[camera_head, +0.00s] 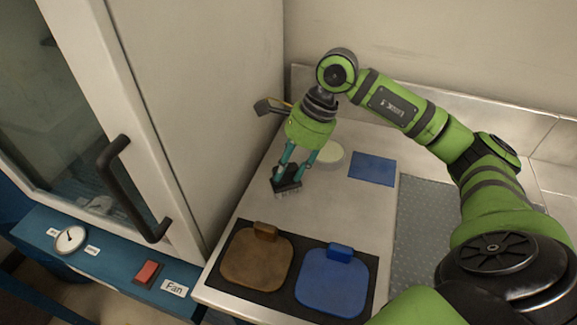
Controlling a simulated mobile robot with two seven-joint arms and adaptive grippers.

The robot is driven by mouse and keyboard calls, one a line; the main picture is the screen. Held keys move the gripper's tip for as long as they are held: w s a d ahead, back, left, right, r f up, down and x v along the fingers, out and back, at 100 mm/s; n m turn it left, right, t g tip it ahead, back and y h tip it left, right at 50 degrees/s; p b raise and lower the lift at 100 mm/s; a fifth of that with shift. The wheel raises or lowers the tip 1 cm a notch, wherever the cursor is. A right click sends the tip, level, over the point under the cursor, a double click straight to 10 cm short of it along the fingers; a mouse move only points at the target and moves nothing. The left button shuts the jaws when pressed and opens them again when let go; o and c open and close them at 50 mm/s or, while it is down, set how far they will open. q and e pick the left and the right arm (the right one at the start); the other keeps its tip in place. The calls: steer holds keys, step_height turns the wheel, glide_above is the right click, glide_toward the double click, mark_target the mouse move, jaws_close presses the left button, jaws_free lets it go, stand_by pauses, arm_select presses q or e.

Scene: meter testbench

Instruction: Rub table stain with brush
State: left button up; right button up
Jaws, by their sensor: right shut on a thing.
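My right gripper (296,167) reaches in from the right with a green arm and points down over the left part of the metal table (347,209). Its teal fingers are shut on a dark brush (287,183) with pale bristles facing down. The brush is at or just above the table top; I cannot tell whether the bristles touch it. No stain can be made out; a part of the table behind the brush and gripper is hidden. My left gripper is not in view.
Brown (256,262) and blue (332,283) boards lie on a black mat in front. A cabinet with a black handle (128,190) stands left. A grey textured mat (423,235) lies right.

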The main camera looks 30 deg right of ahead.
step_height(320, 180, up, 4)
steer(key=shift+r+p, duration=0.1)
steer(key=shift+p, duration=0.95)
steer(key=shift+r+p, duration=0.45)
steer(key=shift+r, duration=0.3)
steer(key=shift+w+r+p, duration=0.1)
steer(key=shift+r+p, duration=0.35)
steer(key=shift+r, duration=0.25)
steer(key=shift+r+p, duration=0.3)
steer(key=shift+r, duration=0.3)
